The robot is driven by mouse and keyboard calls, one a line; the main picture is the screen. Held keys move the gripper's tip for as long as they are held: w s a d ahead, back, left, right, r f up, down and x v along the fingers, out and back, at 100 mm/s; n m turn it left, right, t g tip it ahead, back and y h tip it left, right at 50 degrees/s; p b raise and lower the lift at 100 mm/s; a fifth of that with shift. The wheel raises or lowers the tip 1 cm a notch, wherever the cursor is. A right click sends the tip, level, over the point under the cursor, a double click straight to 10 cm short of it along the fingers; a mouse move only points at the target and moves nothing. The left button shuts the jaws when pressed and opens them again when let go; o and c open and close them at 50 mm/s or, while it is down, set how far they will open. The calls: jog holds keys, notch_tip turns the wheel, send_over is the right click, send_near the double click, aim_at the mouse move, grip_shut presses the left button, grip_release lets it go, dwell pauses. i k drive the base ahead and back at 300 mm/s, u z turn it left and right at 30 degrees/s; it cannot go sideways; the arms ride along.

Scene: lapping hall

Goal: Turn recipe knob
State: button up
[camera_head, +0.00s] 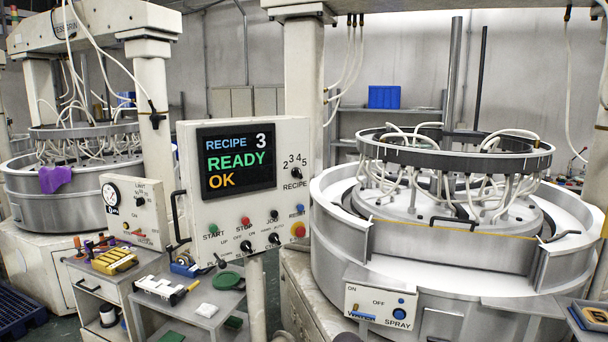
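The recipe knob (296,175) is a small dark knob on the right side of the pale control panel (245,213). An arc of numbers, with 2, 3, 4 and 5 readable, runs above it, and the word RECIPE is below it. Its pointer is too small to read. The panel's screen (237,160) reads RECIPE 3, READY and OK. Nothing covers the knob. I cannot make out my gripper in this view.
A black handle (178,217) sticks out at the panel's left. A large round lapping machine (445,230) stands close on the right.

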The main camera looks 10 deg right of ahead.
aim_at(295, 172)
jog(key=i, duration=0.85)
jog(key=u, duration=0.05)
